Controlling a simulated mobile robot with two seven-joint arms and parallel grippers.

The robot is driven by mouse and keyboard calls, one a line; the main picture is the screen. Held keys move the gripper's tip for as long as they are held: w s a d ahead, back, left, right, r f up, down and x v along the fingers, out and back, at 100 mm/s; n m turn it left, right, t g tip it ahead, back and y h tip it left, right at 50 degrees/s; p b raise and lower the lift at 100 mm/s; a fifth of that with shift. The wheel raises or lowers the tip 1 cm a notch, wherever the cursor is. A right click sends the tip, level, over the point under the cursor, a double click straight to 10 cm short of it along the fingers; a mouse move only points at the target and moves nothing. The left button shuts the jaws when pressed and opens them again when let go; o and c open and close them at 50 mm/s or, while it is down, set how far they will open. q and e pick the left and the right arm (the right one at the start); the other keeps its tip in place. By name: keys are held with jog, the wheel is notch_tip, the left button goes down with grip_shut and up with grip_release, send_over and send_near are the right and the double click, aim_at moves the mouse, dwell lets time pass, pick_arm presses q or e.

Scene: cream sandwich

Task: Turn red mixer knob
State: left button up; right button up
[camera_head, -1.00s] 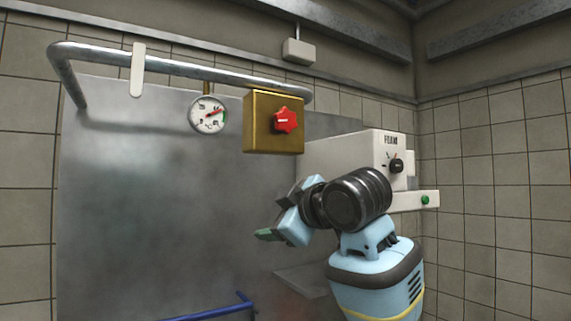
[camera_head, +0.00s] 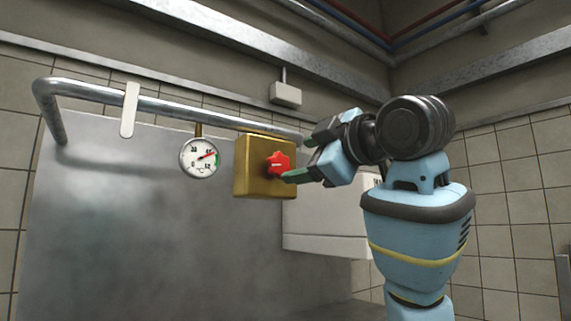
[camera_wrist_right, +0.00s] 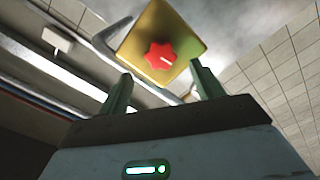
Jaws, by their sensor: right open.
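The red mixer knob (camera_head: 279,164) sits on the front of a brass box (camera_head: 252,168) mounted on a metal pipe. In the right wrist view the red knob (camera_wrist_right: 160,57) shows on the tilted brass box (camera_wrist_right: 186,36), ahead of and between the two green fingertips. My right gripper (camera_head: 301,160) is open and empty, just right of and in front of the knob in the head view. Its lower finger slightly overlaps the box's right edge there. In the right wrist view the fingers (camera_wrist_right: 158,85) stand apart, not closed on the knob. My left gripper is out of view.
A round dial gauge (camera_head: 199,158) hangs left of the box under the pipe (camera_head: 170,103). A white tag (camera_head: 129,110) hangs on the pipe. A pale machine (camera_head: 322,225) stands behind my right arm. A white wall box (camera_head: 286,94) is above. A steel panel (camera_head: 120,230) backs the pipe.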

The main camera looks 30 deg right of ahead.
aim_at(281, 165)
jog(key=shift+w+a, duration=0.15)
jog(key=shift+w, duration=1.35)
jog(key=shift+w+a, duration=0.15)
jog(key=shift+w, duration=1.35)
jog(key=c, duration=1)
jog(key=m, duration=0.4)
jog(key=shift+m, duration=2.9)
